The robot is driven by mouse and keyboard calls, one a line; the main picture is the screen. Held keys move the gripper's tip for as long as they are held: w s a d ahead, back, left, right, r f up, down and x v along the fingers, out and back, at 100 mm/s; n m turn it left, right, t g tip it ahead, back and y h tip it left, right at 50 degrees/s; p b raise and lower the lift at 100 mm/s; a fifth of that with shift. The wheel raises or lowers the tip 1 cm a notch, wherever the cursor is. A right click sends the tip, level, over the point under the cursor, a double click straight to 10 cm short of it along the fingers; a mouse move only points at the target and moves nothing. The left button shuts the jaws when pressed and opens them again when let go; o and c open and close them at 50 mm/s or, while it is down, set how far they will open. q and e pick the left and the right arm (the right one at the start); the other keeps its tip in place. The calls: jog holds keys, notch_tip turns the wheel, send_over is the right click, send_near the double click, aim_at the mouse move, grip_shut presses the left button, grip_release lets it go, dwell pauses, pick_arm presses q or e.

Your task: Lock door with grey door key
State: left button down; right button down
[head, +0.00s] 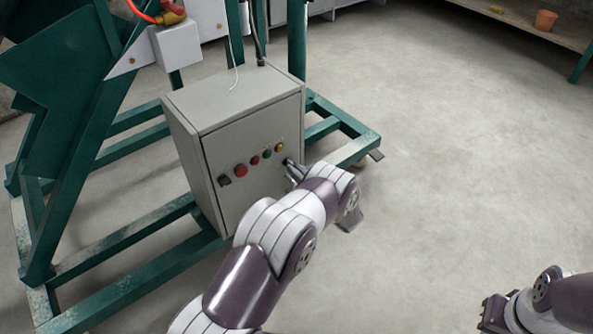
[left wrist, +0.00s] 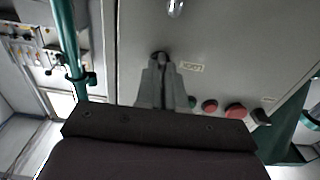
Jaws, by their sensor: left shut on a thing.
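The door (head: 262,155) is the front of a grey control cabinet and looks shut. My left gripper (head: 291,170) is at the right side of this door, partly hidden by my arm. In the left wrist view, its two grey fingers (left wrist: 161,68) are closed together against a small dark round fitting on the door (left wrist: 240,40). The grey door key is mostly hidden between the fingers, and I cannot tell how deep it sits. A silver fitting (left wrist: 176,7) shows on the door at the top edge. My right gripper (head: 494,314) is low at the right, away from the cabinet.
Red, green and yellow buttons and a dark switch (head: 224,180) line the door; the red button (head: 241,170) is largest. A green steel frame (head: 140,276) surrounds the cabinet. The floor (head: 440,150) to the right is clear. An orange pot (head: 545,20) stands on a far shelf.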

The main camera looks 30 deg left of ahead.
pick_arm(q)
jog(key=c, duration=1.2)
grip_release()
jog(key=shift+c, duration=0.2)
jog(key=p+v, duration=0.4)
jog(key=v, duration=0.8)
jog(key=shift+d, duration=0.3)
jog(key=shift+s, duration=0.1)
